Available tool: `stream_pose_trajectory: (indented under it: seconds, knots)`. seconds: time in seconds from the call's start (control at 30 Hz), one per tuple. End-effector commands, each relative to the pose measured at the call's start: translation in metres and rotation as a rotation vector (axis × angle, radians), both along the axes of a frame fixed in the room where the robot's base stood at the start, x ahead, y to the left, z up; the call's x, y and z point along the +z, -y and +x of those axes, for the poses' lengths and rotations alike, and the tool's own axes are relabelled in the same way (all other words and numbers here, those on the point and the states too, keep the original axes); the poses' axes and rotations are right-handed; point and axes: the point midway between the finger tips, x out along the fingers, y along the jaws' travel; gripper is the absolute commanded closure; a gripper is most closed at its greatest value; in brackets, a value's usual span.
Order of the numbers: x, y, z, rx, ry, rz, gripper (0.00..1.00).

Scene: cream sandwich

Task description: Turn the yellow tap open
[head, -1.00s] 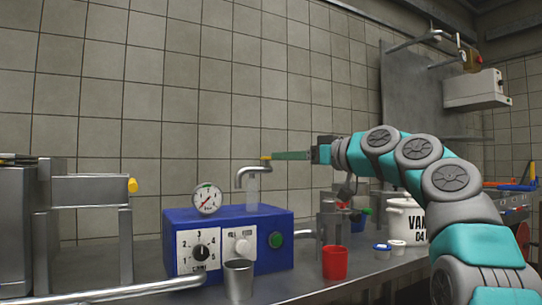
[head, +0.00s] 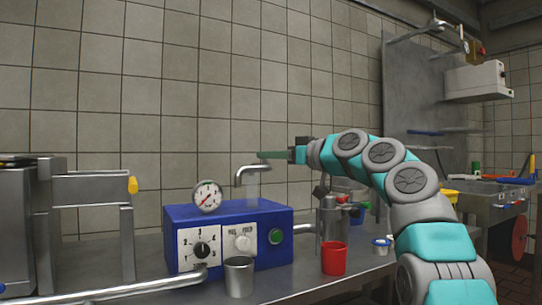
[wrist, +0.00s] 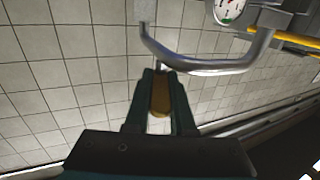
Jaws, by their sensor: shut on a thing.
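The yellow tap (wrist: 160,94) shows in the wrist view as a yellow handle between my fingers, at the bent metal spout. My gripper (wrist: 160,82) is shut on this handle. In the head view my gripper (head: 264,155) reaches in from the right at the top of the spout (head: 250,170), and its green fingers hide the handle. How far the tap is turned I cannot tell.
A metal cup (head: 239,278) stands before the machine and a red cup (head: 334,260) to its right. A metal pipe (head: 120,289) runs along the front left. A metal frame with a yellow knob (head: 132,185) stands at the left. The tiled wall is close behind.

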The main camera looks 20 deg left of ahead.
Motion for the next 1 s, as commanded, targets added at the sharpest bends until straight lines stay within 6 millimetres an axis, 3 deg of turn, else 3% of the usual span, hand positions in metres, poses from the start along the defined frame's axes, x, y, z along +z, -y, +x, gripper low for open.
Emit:
stream_pose_trajectory:
  seconds: [0.13, 0.5, 1.0]
  knots:
    - [0.0, 0.0, 0.0001, 0.0, 0.0, 0.0, 1.0]
    - [-0.0011, -0.0001, -0.0002, -0.005, 0.001, 0.0, 1.0]
    - [0.0005, -0.0009, -0.0029, -0.142, 0.001, 0.0, 1.0]
